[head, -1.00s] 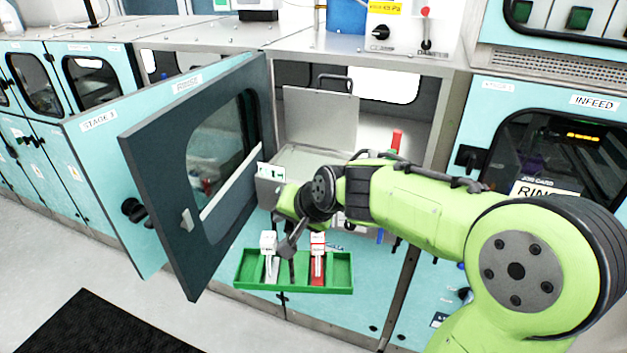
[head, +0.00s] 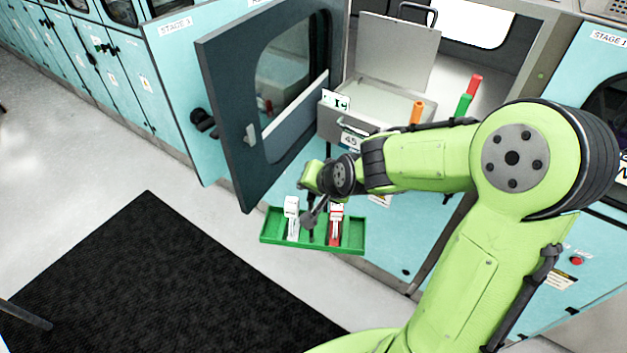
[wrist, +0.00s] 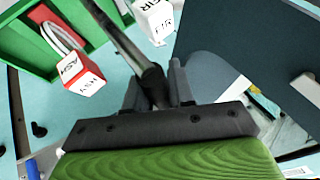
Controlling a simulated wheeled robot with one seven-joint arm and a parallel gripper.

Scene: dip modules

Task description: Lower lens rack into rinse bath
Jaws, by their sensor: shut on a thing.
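The green lens rack (head: 348,247) hangs in the air in front of the cabinet, roughly level. It carries a white piece (head: 292,222) and a red piece (head: 335,232), both with labelled white tops. My gripper (wrist: 157,88) is shut on the rack's dark upright handle (wrist: 125,45); the rack's green edge (wrist: 20,65) shows beyond it in the wrist view. In the head view my wrist hides part of the grip. The steel rinse bath (head: 345,133) stands in the open cabinet, above and right of the rack in the picture, its lid (head: 395,50) raised.
The dark cabinet door (head: 228,110) stands open left of the bath; its lower corner is close to the rack in the picture. It also fills the right of the wrist view (wrist: 225,65). A black mat (head: 160,290) lies on clear floor.

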